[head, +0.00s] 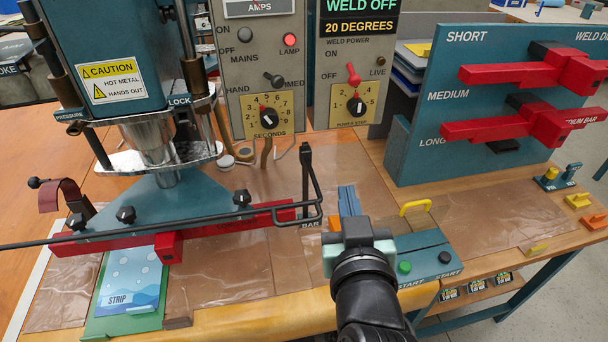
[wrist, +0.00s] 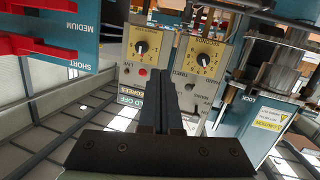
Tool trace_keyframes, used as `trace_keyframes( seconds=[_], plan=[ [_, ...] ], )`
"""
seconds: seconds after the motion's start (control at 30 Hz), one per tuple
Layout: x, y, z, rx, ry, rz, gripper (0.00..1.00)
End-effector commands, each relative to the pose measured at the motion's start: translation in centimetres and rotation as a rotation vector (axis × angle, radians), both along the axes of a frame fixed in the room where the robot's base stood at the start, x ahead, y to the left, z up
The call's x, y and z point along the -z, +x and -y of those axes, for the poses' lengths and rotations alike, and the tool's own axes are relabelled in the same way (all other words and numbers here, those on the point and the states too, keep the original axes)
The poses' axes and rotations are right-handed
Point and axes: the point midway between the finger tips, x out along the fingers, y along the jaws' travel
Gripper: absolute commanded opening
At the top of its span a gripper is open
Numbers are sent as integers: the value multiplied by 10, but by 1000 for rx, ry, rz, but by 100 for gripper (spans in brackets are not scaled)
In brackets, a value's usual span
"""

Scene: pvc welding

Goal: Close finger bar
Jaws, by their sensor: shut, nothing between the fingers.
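A thin black bar (head: 140,232), which I take to be the finger bar, runs across the front of the blue welding press (head: 110,60). Its right end forms a bent loop (head: 318,190) beside an upright black post, above a label ending in "BAR". I cannot tell whether it counts as open or closed. My gripper (head: 349,198) is just right of the loop, apart from it, above the bench. Its fingers are together and empty; they also show in the wrist view (wrist: 161,90). The bar is not clearly visible in the wrist view.
A red bar (head: 230,222) lies under the press, behind a "STRIP" card (head: 128,282). A control panel (head: 260,60) stands behind. A green-and-black start button box (head: 425,260) is near my gripper's right. A rack (head: 500,70) holds red bars.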

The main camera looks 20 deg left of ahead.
Motion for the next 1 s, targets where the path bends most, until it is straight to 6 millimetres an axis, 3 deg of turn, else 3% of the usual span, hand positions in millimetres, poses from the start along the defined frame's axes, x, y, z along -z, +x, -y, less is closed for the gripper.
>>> trace_keyframes(
  seconds=[0.03,0.4,0.57,0.77,1.0],
  plan=[
    [-15,-5,-4,-20,-7,-41,0],
    [-4,-47,-25,-158,-40,-262,0],
    [2,-55,-29,-181,-43,-292,0],
    [10,-45,-37,-187,-42,-295,0],
    [26,-15,-57,-186,-44,-295,0]
  ],
)
